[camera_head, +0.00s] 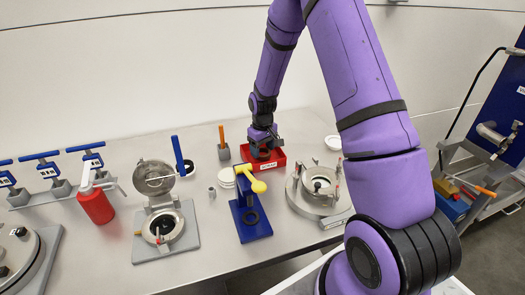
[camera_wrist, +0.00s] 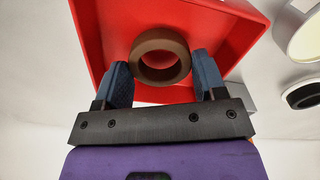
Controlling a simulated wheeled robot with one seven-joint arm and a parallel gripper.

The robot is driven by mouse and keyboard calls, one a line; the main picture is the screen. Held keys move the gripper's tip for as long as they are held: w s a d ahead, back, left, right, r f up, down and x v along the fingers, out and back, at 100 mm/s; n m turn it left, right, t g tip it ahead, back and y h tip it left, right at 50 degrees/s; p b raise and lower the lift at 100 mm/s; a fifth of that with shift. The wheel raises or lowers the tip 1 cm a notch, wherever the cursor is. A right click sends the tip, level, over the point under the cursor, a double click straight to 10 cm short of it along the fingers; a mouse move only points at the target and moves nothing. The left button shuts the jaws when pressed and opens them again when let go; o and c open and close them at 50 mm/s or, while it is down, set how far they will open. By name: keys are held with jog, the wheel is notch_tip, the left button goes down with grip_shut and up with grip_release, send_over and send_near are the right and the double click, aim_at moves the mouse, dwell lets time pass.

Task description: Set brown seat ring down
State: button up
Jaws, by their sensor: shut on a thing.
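The brown seat ring (camera_wrist: 161,75) is between my gripper's fingers in the wrist view. My gripper (camera_wrist: 162,66) is shut on it, one blue-grey finger on each side. The ring is inside the outline of a red bin (camera_wrist: 235,25). I cannot tell whether it touches the bin floor. In the head view my gripper (camera_head: 262,147) points down into the same red bin (camera_head: 274,163), which has a white label on its front. The ring is not clearly visible there.
A blue stand with a yellow handle (camera_head: 258,186) is close in front of the bin. A round metal fitting (camera_head: 305,205) stands to the right and an open-lidded vessel (camera_head: 160,220) to the left.

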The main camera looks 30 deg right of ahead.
jog(key=shift+f, duration=0.5)
jog(key=shift+f, duration=0.1)
jog(key=o, duration=0.9)
notch_tip(320, 180, up, 12)
notch_tip(320, 180, up, 11)
jog(key=t, duration=0.1)
send_over(263, 152)
jog(key=s+a, duration=0.3)
jog(key=s, duration=0.2)
jog(key=s+a+r+t, duration=0.1)
jog(key=s+r, duration=0.3)
jog(key=s, duration=0.5)
jog(key=s+a+r+m+t, duration=0.1)
jog(key=s+r, duration=0.4)
jog(key=s, duration=0.5)
jog(key=s+a+r+m+t, duration=0.1)
jog(key=s+a+r+t, duration=0.1)
jog(key=s+r, duration=0.3)
jog(key=shift+s+a+r, duration=0.1)
jog(key=shift+s+a, duration=0.2)
jog(key=shift+s, duration=0.4)
jog(key=shift+s+a+r, duration=0.1)
jog(key=shift+s+a, duration=0.15)
jog(key=shift+s, duration=0.5)
jog(key=shift+s+a+r, duration=0.1)
jog(key=shift+s+a, duration=0.2)
jog(key=shift+s, duration=0.4)
